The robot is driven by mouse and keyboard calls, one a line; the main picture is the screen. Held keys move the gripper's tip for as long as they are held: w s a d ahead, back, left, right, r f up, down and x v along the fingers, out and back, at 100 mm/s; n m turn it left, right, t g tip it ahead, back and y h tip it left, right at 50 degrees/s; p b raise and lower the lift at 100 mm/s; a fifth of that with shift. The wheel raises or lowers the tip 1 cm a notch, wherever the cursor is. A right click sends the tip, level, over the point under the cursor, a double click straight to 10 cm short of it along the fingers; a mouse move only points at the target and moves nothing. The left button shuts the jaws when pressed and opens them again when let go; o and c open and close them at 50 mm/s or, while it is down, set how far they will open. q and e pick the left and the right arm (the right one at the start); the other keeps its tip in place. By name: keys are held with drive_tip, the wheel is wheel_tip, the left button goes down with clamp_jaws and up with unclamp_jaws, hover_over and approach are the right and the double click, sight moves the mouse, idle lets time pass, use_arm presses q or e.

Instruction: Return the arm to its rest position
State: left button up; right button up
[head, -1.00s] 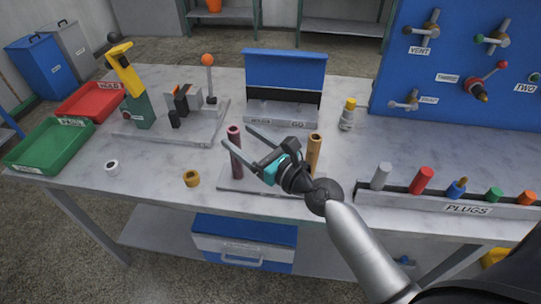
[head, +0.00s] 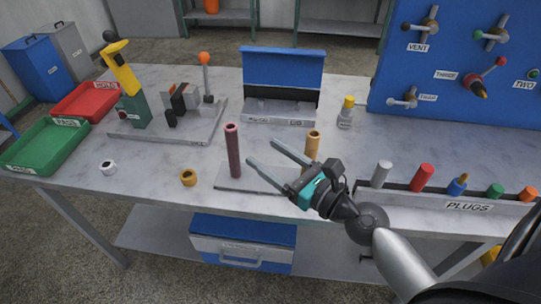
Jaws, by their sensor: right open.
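My right gripper (head: 262,160) is open and empty. It hangs over the front part of the grey workbench (head: 70,180), in front of a flat plate (head: 228,180) with two upright posts. The dark red post (head: 233,150) stands left of the fingers, apart from them in the picture. The tan post (head: 312,144) stands behind the gripper, its lower part hidden. My right arm reaches in from the lower right corner. My left gripper is not in view.
The plugs rack (head: 440,200) stands right of the gripper, close to my forearm. A blue valve panel (head: 460,60) rises at the back right. A white ring (head: 108,168) and a brass ring (head: 188,178) lie at the front left. Red (head: 58,102) and green (head: 12,162) trays sit far left.

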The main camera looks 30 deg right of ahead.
drive_tip(key=s+a+f+n+g+y, duration=0.1)
drive_tip(key=s+a+f+n+g, duration=0.75)
drive_tip(key=n, duration=1.05)
drive_tip(key=s+d+f+n+g+h, duration=0.6)
drive_tip(key=s+n, duration=0.4)
drive_tip(key=n, duration=0.5)
wheel_tip(320, 180, down, 24)
drive_tip(key=s+h, duration=0.1)
drive_tip(key=s, duration=0.1)
drive_tip(key=s+d+f+g, duration=0.1)
drive_tip(key=s+d+f, duration=0.1)
drive_tip(key=s+f, duration=1)
drive_tip(key=s, duration=0.3)
drive_tip(key=shift+d+f, duration=0.15)
drive_tip(key=shift+d, duration=0.15)
